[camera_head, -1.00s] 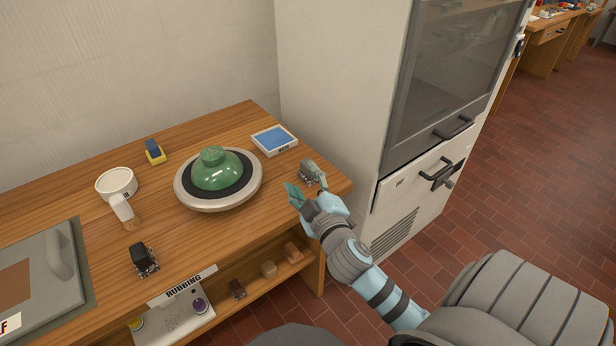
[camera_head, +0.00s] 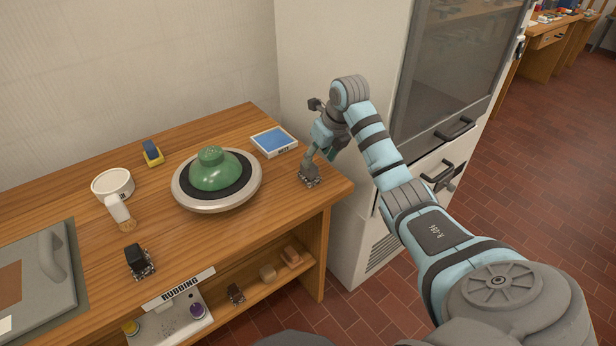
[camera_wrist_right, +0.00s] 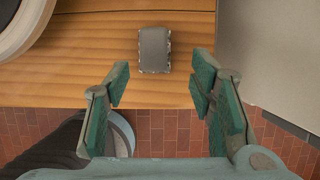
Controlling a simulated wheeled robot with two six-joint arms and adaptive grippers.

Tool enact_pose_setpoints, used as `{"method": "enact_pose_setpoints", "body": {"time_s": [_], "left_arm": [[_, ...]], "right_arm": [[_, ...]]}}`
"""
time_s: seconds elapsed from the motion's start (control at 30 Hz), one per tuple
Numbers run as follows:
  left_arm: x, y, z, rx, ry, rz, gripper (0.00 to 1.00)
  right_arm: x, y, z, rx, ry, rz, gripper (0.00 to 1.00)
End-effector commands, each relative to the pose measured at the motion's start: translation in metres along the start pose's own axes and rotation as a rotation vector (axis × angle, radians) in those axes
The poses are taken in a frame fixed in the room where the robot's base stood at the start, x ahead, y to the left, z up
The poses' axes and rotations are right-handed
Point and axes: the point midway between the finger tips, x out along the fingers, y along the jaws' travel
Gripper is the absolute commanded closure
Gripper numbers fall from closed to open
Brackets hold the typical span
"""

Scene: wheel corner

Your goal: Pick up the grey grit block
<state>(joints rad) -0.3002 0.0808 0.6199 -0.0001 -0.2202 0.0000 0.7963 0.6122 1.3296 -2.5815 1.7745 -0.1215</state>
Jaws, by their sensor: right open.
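My right gripper (camera_head: 322,145) is above the block and points down. Its fingers partly hide the block in the head view. In the wrist view the right gripper (camera_wrist_right: 163,76) is open, with nothing between its teal pads. My left gripper is not in view.
A green dome on a round wheel (camera_head: 184,196) stands left of the block. A blue-topped tray (camera_head: 273,141) lies behind it. A darker block (camera_head: 134,256) sits at the bench's front left. A tall white cabinet (camera_head: 300,60) stands close on the right.

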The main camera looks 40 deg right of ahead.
Motion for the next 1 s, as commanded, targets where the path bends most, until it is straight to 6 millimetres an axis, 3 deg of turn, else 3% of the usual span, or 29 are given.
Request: {"method": "enact_pose_setpoints", "body": {"time_s": [0.33, 0.57, 0.87, 1.0], "left_arm": [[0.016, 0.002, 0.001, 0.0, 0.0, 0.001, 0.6], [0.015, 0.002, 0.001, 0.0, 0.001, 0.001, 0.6], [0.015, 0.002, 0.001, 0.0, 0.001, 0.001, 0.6], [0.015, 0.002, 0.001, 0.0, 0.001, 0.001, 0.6]], "right_arm": [[0.056, 0.008, 0.009, -0.001, 0.0, 0.003, 0.5], [0.059, 0.007, 0.01, -0.001, -0.002, 0.001, 0.5], [0.059, 0.008, 0.01, -0.001, -0.001, 0.001, 0.96], [0.059, 0.008, 0.01, -0.001, -0.002, 0.001, 1.0]]}}
